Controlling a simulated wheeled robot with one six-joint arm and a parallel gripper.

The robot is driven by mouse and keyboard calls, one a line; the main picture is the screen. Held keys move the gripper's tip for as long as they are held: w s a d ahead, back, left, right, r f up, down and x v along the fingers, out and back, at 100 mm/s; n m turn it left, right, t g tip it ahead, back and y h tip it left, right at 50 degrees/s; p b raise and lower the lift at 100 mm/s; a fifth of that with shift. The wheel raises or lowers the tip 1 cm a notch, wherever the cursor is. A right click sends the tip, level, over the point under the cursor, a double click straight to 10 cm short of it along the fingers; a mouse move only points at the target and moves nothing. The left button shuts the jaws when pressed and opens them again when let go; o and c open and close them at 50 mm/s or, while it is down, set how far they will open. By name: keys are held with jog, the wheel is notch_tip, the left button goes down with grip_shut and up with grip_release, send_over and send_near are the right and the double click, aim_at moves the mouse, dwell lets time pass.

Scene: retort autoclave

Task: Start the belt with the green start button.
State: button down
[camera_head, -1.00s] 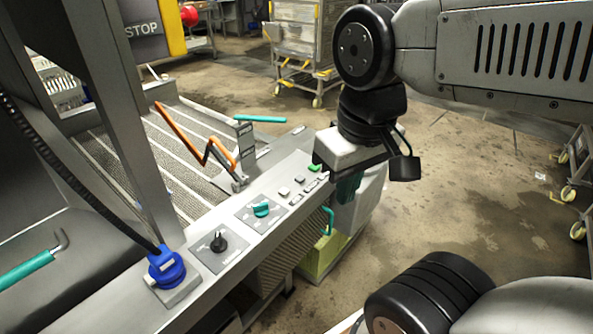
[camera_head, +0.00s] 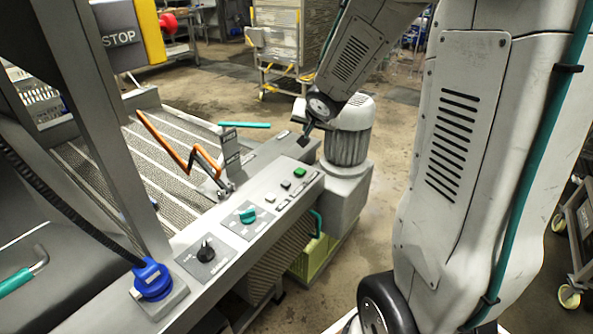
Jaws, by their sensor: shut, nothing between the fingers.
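The green start button (camera_head: 300,172) sits on the grey control panel (camera_head: 263,190), near its far right end, and is in full view. My gripper (camera_head: 303,139) shows only in part, as a small dark tip above and a little behind the button in the picture. It looks apart from the button. It is shut with nothing held. Most of the gripper is hidden behind my arm link. The belt (camera_head: 165,165) is the grey ribbed surface behind the panel.
A blue connector (camera_head: 152,280) is at the near end. An orange bent lever (camera_head: 205,157) stands behind. A grey motor (camera_head: 348,135) stands close beside my gripper.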

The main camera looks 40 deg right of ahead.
aim_at(302, 172)
jog(key=w+f, duration=0.1)
jog(key=w+f+y, duration=0.1)
jog(key=f, duration=0.1)
jog(key=w+f+m+t+y, duration=0.1)
jog(key=f, duration=0.1)
jog(key=shift+d, duration=0.2)
jog(key=shift+f, duration=4.45)
jog(key=shift+f, duration=0.1)
jog(key=shift+w+f, duration=0.1)
jog(key=shift+f, duration=0.2)
